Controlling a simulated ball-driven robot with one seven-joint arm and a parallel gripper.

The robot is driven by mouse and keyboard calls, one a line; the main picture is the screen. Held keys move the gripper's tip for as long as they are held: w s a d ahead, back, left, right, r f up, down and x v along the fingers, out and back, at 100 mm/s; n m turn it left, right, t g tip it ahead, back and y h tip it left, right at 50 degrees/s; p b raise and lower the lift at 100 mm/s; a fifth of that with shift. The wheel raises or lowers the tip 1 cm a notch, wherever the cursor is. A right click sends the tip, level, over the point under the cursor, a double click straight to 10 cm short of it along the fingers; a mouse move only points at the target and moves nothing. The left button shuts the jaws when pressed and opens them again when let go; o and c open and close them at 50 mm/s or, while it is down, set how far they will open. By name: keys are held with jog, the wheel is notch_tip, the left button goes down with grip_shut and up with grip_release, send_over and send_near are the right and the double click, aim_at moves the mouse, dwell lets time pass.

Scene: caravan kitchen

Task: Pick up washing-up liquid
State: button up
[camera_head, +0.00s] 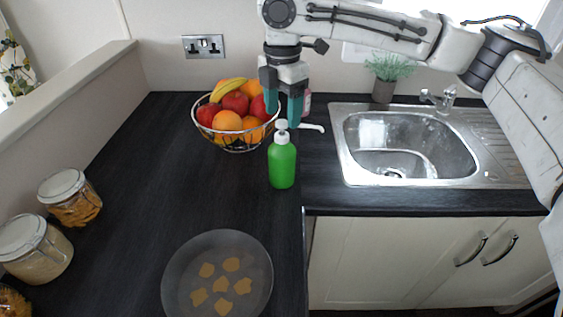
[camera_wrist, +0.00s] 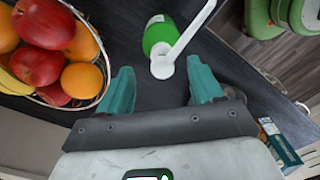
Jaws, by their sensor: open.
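A green bottle with a white pump top (camera_head: 282,165), which looks like the washing-up liquid, stands upright on the dark worktop near its inner corner. My gripper (camera_head: 284,112) points down just above and behind the pump, with teal fingers apart and nothing between them. In the wrist view the green bottle (camera_wrist: 156,32) lies beyond the fingertips, its white spout pointing to the upper right. The open gripper (camera_wrist: 163,85) frames the space just short of the pump head.
A wire fruit bowl (camera_head: 237,139) stands close to the left of the bottle. A pinkish bottle (camera_head: 307,101) is partly hidden behind my gripper. A sink (camera_head: 350,175) is to the right; a round plate (camera_head: 178,268) and jars (camera_head: 72,200) are at front and left.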

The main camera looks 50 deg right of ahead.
aim_at(282, 121)
jog(key=shift+s+a+f+p, duration=0.1)
jog(key=shift+a+f+p, duration=0.05)
jog(key=shift+f, duration=1.2)
jog(key=shift+a+f+p, duration=0.1)
jog(key=shift+f+p, duration=0.05)
jog(key=shift+f, duration=1.15)
jog(key=shift+c, duration=0.5)
grip_shut()
